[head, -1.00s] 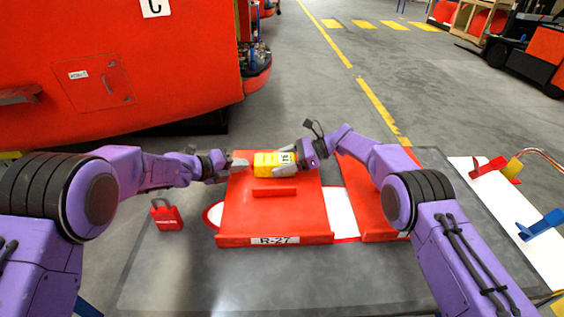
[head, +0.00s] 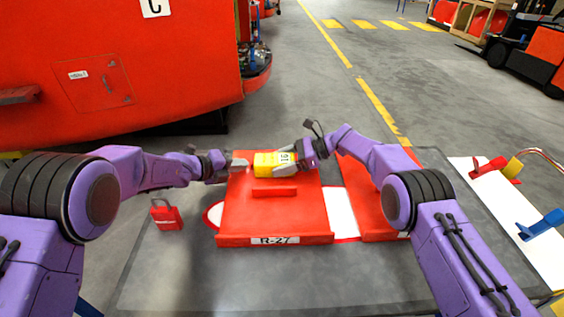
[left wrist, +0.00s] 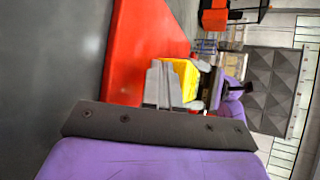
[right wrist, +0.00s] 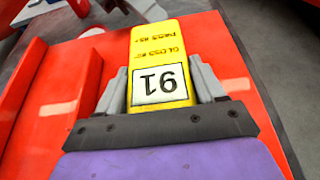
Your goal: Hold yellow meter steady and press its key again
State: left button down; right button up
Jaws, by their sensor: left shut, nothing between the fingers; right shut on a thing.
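The yellow meter (head: 268,164) lies above the red panel marked R-27 (head: 240,215). My right gripper (head: 288,160) is shut on the meter's right end; in the right wrist view the fingers flank the meter (right wrist: 158,40) at its white number window. The window's number looks upside down there, like 16. My left gripper (head: 240,164) is shut and empty, its tips at or very near the meter's left end; I cannot tell whether they touch. In the left wrist view its closed fingers (left wrist: 160,80) stand beside the meter (left wrist: 188,75). The key is not clearly visible.
A red padlock-shaped object (head: 167,216) is on the grey table (head: 165,270) at left. A second red panel (head: 372,200) lies at right. Red and blue clamps (head: 540,224) are on a white board at far right.

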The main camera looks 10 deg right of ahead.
pick_arm(q)
jog(key=shift+a, duration=0.35)
pick_arm(e)
jog(key=shift+f, duration=0.1)
pick_arm(q)
jog(key=shift+w+a, duration=0.15)
jog(key=shift+a, duration=1.35)
jog(key=shift+w+a, duration=0.15)
jog(key=shift+a, duration=1.35)
pick_arm(e)
jog(key=o, duration=1.3)
pick_arm(q)
jog(key=shift+w+f, duration=0.1)
pick_arm(e)
jog(key=shift+o, duration=0.6)
jog(key=shift+w, duration=0.1)
